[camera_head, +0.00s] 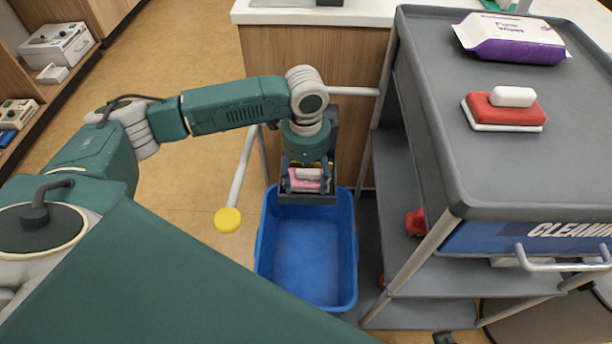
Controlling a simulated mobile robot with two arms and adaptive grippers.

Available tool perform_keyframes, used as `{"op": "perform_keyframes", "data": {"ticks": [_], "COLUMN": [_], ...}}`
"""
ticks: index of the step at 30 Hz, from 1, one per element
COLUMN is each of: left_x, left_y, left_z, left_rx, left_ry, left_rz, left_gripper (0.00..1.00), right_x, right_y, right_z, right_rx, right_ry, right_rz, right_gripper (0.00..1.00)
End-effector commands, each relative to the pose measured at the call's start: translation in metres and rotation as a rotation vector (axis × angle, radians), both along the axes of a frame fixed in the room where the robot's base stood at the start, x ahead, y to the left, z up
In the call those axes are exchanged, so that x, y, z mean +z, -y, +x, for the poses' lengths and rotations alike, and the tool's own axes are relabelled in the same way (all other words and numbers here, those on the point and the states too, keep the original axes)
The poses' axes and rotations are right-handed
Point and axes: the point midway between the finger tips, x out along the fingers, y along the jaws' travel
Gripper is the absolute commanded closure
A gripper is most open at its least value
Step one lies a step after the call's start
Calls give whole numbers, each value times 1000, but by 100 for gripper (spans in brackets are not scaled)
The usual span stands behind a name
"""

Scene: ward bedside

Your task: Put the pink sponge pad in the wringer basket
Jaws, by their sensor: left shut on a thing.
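The pink sponge pad (305,184) is in my left gripper (308,175), which points down and is shut on it. A white part shows on top of the pad. The gripper and pad are over the dark grey wringer basket (308,199) at the back end of the blue bucket (307,262). The basket's front wall shows below the pad, and my gripper hides much of its inside. I cannot tell whether the pad touches the basket floor.
A grey cleaning cart (440,150) stands at the right. On its top lie a purple wipes pack (513,50) and a red sponge block with a white piece on it (505,112). A pole with a yellow end (228,219) sticks out left of the bucket. Open floor (185,60) lies at the left.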

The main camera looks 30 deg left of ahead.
Motion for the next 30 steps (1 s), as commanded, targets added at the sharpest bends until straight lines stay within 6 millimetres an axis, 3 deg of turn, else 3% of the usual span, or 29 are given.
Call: {"op": "perform_keyframes", "data": {"ticks": [7, 8, 10, 30], "left_x": [-8, -9, -9, -5], "left_y": [1, 1, 1, 0], "left_z": [-3, -3, -4, -3], "left_rx": [-1, -1, -1, -2], "left_ry": [-8, -9, -10, -8], "left_rz": [0, 0, 1, 1], "left_gripper": [58, 33, 19, 18], "right_x": [-8, -9, -8, -5], "right_y": [-1, -1, -1, 1], "right_z": [-1, -2, -1, 1], "right_rx": [2, 2, 2, -1], "right_ry": [-9, -9, -8, -4], "right_rz": [1, 1, 1, -1], "right_gripper": [60, 60, 60, 60]}}
